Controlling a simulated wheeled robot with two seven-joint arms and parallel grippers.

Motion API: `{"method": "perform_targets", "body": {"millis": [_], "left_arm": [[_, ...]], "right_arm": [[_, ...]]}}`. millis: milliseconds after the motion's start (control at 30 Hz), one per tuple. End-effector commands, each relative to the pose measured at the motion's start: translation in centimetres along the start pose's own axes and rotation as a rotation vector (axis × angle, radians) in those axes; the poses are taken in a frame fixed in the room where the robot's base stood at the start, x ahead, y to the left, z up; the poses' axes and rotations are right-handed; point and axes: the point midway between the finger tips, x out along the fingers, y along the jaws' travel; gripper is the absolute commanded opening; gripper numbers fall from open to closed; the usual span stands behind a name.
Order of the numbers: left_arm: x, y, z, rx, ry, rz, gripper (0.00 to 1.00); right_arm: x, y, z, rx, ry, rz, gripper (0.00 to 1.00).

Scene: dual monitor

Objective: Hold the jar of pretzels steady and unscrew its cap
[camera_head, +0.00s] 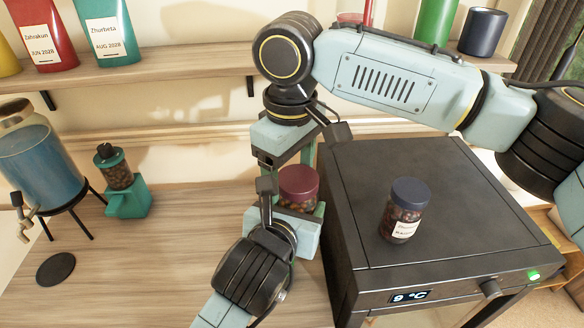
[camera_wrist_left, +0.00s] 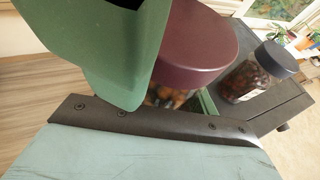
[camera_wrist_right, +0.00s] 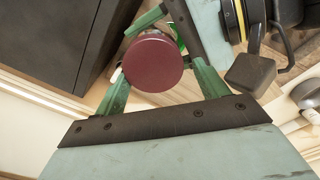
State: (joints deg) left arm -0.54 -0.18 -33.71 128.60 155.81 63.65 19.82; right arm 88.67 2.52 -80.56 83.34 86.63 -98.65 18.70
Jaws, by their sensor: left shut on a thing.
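A jar (camera_head: 298,188) with a maroon cap and brown pieces inside stands at the centre, beside the black appliance. My left gripper (camera_head: 296,210) is shut on its body from the front; the cap (camera_wrist_left: 197,48) and some contents show in the left wrist view, with a green finger across the jar. My right gripper (camera_head: 290,165) points down from above the jar. In the right wrist view its green fingers are spread on either side of the cap (camera_wrist_right: 153,61), and it looks open; contact with the cap is unclear. Most of the jar body is hidden.
A second jar (camera_head: 404,212) with a dark blue cap stands on the black appliance (camera_head: 355,170). A blue-filled dispenser (camera_head: 40,150), a teal grinder (camera_head: 126,190) and a dark disc (camera_head: 56,268) are at the left. Shelves run along the wall. The wooden counter (camera_head: 160,265) has free room.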

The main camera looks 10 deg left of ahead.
Motion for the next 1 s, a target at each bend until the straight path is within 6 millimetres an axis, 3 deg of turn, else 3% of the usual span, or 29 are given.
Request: {"method": "perform_targets", "body": {"millis": [33,233,500,533,633,1000], "left_arm": [[0.1,0.1,0.0,0.001,0.002,0.004,0.00],[0.1,0.3,-0.1,0.000,0.004,0.008,0.00],[0.2,0.5,-0.3,-0.002,0.012,0.013,0.00],[0.2,0.5,-0.3,-0.002,0.012,0.013,0.00],[0.2,0.5,-0.3,-0.002,0.011,0.013,0.00],[0.1,0.4,-0.1,-0.002,0.005,0.010,0.00]], "right_arm": [[0.1,-0.7,0.0,-0.016,-0.004,-0.011,0.84],[-0.6,-0.7,0.0,-0.016,-0.006,-0.008,0.84],[-4.1,-0.6,0.0,-0.017,-0.005,-0.005,0.84],[-4.4,-0.6,0.0,-0.017,-0.006,-0.006,0.79],[-4.8,-0.5,0.1,0.003,-0.007,-0.004,0.81],[-7.4,0.3,0.6,0.388,-0.009,0.005,0.81]]}}
